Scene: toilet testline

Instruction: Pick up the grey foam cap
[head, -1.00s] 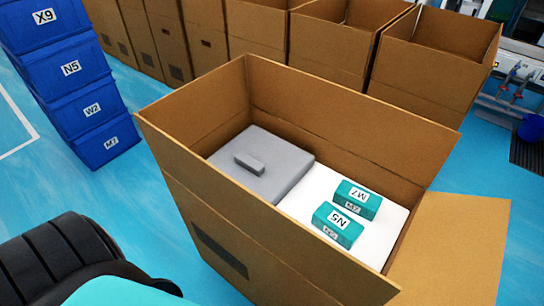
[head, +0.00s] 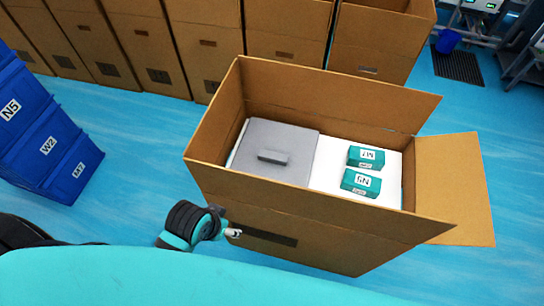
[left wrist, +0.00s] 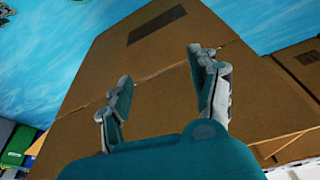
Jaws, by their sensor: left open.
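The grey foam cap (head: 278,138) is a flat grey slab with a small raised block on top. It lies inside the left part of an open cardboard box (head: 330,238) in the head view. My left gripper (head: 234,232) is low at the near left side of the box, outside it and apart from the cap. In the left wrist view my left gripper (left wrist: 162,95) has its fingers spread and empty, facing the box's outer cardboard side (left wrist: 165,70). The cap is not in the wrist view. My right gripper is not in view.
A white surface (head: 330,178) beside the cap carries two teal boxes, M7 (head: 367,157) and N5 (head: 361,182). The box flap (head: 455,190) sticks out right. Blue crates (head: 45,140) stand left. More cardboard boxes (head: 285,30) line the back. Blue floor (head: 130,180) is clear at left.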

